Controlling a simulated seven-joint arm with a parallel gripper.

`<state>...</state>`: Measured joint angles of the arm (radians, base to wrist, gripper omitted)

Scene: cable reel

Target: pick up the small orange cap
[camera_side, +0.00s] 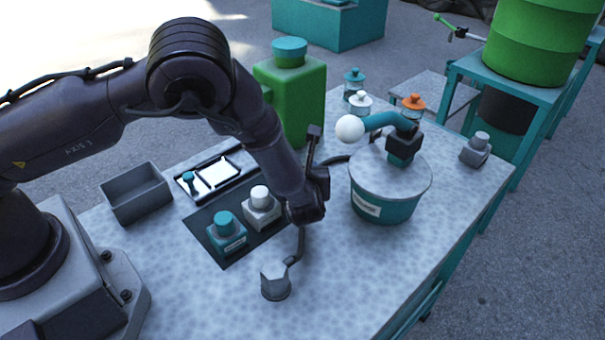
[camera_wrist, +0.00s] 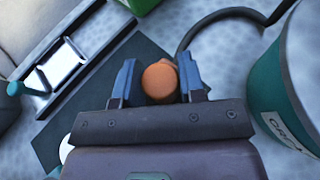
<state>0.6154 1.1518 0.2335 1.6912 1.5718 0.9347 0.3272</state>
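In the wrist view, an orange cap (camera_wrist: 160,79) with a rounded top sits between the two fingers of my gripper (camera_wrist: 159,72). One blue-grey finger is on each side, very close to it; I cannot tell whether they touch it. What lies under the cap is mostly hidden. In the side view, my gripper (camera_side: 306,212) is low over the table beside the dark mat, and its fingers and this cap are hidden behind my arm. Another orange lid (camera_side: 413,101) tops a jar at the back of the table.
A teal-capped bottle (camera_side: 226,231) and a white-capped bottle (camera_side: 262,206) stand on the dark mat (camera_side: 205,240). A teal tub (camera_side: 385,208) stands close on the right, a green canister (camera_side: 300,95) behind. The right front table is clear.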

